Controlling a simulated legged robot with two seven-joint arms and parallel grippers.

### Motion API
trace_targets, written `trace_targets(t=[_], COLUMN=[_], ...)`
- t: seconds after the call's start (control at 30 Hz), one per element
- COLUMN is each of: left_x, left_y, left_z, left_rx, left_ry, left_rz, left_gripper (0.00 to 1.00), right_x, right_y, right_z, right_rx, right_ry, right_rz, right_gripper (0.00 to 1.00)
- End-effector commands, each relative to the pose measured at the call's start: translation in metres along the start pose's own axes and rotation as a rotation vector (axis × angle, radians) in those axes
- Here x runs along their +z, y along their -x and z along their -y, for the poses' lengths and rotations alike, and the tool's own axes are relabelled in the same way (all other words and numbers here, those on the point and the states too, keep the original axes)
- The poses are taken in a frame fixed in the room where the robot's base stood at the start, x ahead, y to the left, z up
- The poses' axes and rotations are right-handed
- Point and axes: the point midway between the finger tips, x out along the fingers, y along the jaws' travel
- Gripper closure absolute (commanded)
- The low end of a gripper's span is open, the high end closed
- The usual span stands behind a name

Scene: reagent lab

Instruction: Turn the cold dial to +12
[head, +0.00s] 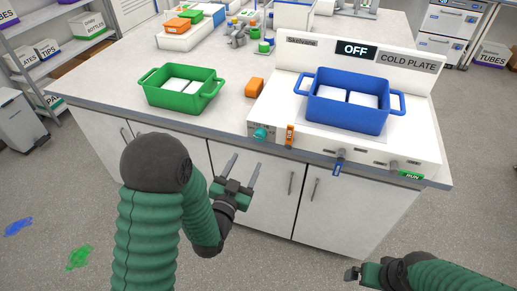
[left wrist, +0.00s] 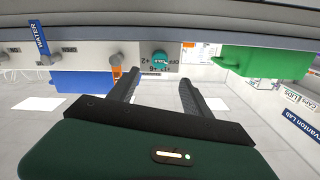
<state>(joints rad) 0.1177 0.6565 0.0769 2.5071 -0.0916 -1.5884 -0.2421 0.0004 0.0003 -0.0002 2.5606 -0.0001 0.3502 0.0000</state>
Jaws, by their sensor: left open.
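The cold dial looks like the teal knob (head: 260,134) at the left end of the cold plate's front panel (head: 325,150). In the left wrist view the teal knob (left wrist: 159,60) has marks around it that seem to include OFF, +2 and +6; its exact setting is too small to tell. The display (head: 356,50) reads OFF. My left gripper (head: 243,168) is open and empty, in front of and below the knob, apart from it. In the left wrist view its fingers (left wrist: 158,88) point toward the panel, with the knob beyond the gap. My right gripper (head: 354,273) is low at the bottom right.
An orange tag (head: 290,135) hangs just right of the knob. A blue tag (head: 337,168) and a green RUN tag (head: 411,175) are farther right. A blue tub (head: 346,115) stands on the cold plate, a green tub (head: 182,100) on the counter. The space before the cabinets is clear.

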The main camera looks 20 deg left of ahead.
Motion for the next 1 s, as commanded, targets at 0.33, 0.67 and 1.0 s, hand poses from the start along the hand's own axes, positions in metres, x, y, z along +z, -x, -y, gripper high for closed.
trace_targets(t=[0.33, 0.67, 1.0], left_x=[-0.004, -0.002, -0.003], left_y=[-0.04, -0.109, -0.119], left_z=[-0.004, -0.002, -0.003], left_rx=[0.0, 0.0, 0.0], left_ry=[-0.004, -0.001, -0.003], left_rz=[-0.001, 0.001, 0.001], left_gripper=[0.43, 0.43, 0.43], right_x=[0.01, 0.01, 0.01], right_y=[-0.046, -0.045, -0.046], right_z=[0.0, 0.0, 0.0], right_rx=[0.0, 0.0, 0.0], right_ry=[0.001, 0.0, 0.001], right_rz=[-0.002, -0.001, -0.001], right_gripper=[0.0, 0.0, 0.0])
